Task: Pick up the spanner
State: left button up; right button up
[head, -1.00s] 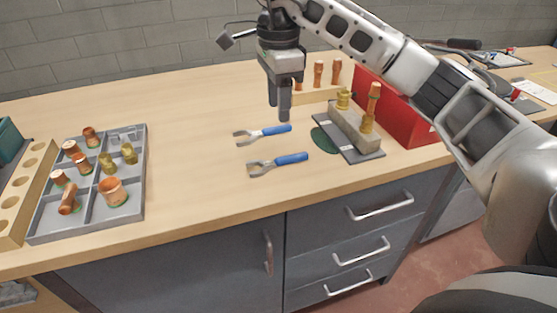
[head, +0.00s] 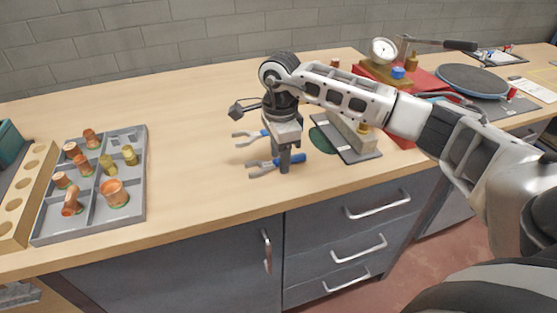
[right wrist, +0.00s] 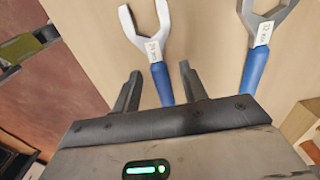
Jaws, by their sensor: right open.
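Two open-ended spanners with blue handles lie on the bench. The nearer spanner (head: 298,158) is partly hidden behind my right gripper (head: 284,170), which points down over its handle. In the right wrist view, this spanner's blue handle (right wrist: 161,84) lies between the two open fingers (right wrist: 159,72), with a gap on either side. Its grey forked end points away from the gripper. The farther spanner (head: 251,135) lies behind and is partly covered by the gripper; it also shows at the right of the wrist view (right wrist: 255,68). My left gripper is not in view.
A grey divided tray (head: 141,180) with copper and brass fittings stands at the left. A grey plate (head: 368,154) with a fittings block stands right of the spanners, partly behind my arm. The bench's front edge is close. Bare bench lies between tray and spanners.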

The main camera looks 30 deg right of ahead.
grip_shut()
